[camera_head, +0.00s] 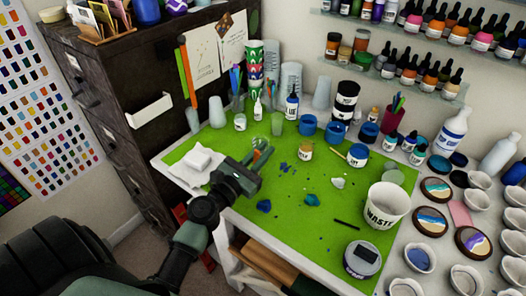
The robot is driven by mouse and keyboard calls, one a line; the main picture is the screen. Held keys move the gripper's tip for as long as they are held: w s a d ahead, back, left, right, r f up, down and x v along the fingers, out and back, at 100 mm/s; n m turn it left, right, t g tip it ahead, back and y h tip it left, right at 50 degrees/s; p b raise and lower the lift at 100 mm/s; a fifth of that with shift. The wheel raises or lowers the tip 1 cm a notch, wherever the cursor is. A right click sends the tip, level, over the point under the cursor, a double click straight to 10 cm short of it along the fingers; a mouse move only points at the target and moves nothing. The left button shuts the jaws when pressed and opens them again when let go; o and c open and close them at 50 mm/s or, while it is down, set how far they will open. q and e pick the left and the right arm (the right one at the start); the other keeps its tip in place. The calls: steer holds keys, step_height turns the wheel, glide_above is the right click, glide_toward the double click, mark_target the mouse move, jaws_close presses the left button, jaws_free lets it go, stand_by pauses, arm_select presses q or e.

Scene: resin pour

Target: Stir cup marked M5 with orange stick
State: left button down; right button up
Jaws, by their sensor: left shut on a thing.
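My left gripper (262,150) reaches in from the lower left over the green mat (285,215). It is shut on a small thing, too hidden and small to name. A greenish clear cup (277,125) stands just beyond the fingertips. I cannot read an M5 mark on any cup. I cannot tell an orange stick for sure. My right gripper is not in view.
White bowls (418,258) fill the right. The front left mat is fairly clear.

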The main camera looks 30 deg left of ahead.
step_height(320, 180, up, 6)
steer(key=p, duration=0.5)
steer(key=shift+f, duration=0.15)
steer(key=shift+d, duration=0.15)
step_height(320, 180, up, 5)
steer(key=p, duration=0.5)
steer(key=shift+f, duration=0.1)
